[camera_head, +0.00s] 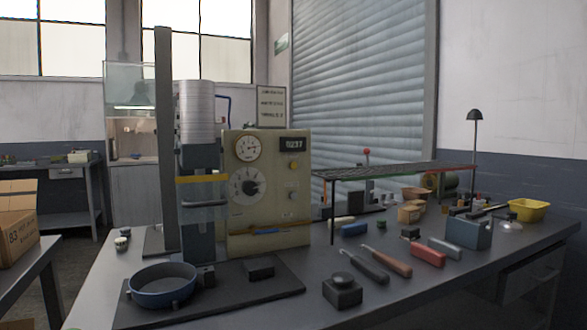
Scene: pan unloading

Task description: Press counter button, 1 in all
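A beige counter machine (266,212) stands on the table, left of centre. Its counter display (292,144) is at its upper right and seems to read 0237, though the digits are small. A small round yellowish button (293,167) sits just below the display, and another small round control (293,194) is lower down. I cannot tell for certain which one is the counter button. Two round dials show on the machine's left part. Neither of my grippers is in view, and nothing is seen touching the machine.
A blue round pan (162,286) and a small dark block (259,268) rest on a black base plate (235,303) before the machine. A black knobbed box (342,292), hand tools and a red block (428,257) lie to the right. A raised rack (390,172) spans behind them.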

